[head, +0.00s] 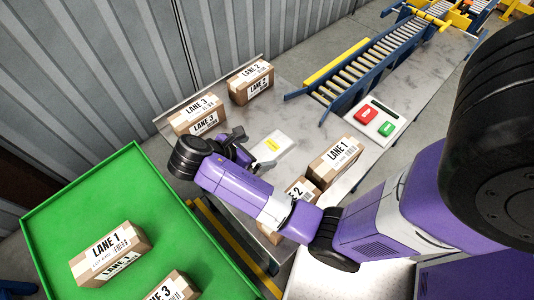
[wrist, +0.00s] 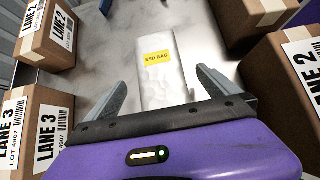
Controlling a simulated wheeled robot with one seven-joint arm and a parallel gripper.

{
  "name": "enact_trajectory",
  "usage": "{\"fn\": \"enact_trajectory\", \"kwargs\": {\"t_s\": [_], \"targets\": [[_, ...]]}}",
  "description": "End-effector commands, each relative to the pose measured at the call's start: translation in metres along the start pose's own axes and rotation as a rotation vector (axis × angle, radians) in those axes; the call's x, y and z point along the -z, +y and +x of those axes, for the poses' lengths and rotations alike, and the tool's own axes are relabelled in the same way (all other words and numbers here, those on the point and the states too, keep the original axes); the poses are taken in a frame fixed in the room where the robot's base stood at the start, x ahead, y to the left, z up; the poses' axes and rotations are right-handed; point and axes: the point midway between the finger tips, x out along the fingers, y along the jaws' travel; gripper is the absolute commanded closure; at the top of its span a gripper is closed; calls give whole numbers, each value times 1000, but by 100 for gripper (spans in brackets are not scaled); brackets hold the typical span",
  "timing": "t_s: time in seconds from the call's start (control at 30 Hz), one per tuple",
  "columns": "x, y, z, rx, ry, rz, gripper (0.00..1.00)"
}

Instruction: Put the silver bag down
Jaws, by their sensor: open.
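The silver bag (head: 272,149) lies flat on the metal table (head: 311,111), a pale bag with a yellow label. In the wrist view the bag (wrist: 162,83) lies just beyond my gripper, its label reading "ESD BAG". My gripper (head: 243,141) is open, with its fingers spread to either side of the bag's near end. In the wrist view the gripper (wrist: 157,84) holds nothing. I cannot tell how high the fingers are above the table.
LANE 3 (head: 197,116) and LANE 2 (head: 250,80) cartons stand behind; a LANE 1 carton (head: 335,161) and a partly hidden LANE 2 carton stand right. A roller conveyor (head: 368,67) and button panel (head: 380,120) lie farther back. A green tray (head: 92,173) holds cartons at left.

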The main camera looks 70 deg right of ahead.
Motion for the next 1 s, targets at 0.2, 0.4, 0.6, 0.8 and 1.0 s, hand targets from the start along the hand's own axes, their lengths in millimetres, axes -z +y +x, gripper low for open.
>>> {"fn": "enact_trajectory", "kwargs": {"t_s": [0.2, 0.4, 0.6, 0.8, 1.0], "targets": [[3, 0, 14, 0, 1, 2, 0], [2, 1, 32, 0, 0, 3, 0], [-2, 1, 50, 1, 0, 0, 0], [-2, 1, 51, 0, 1, 0, 0], [-2, 1, 50, 0, 0, 0, 35]]}}
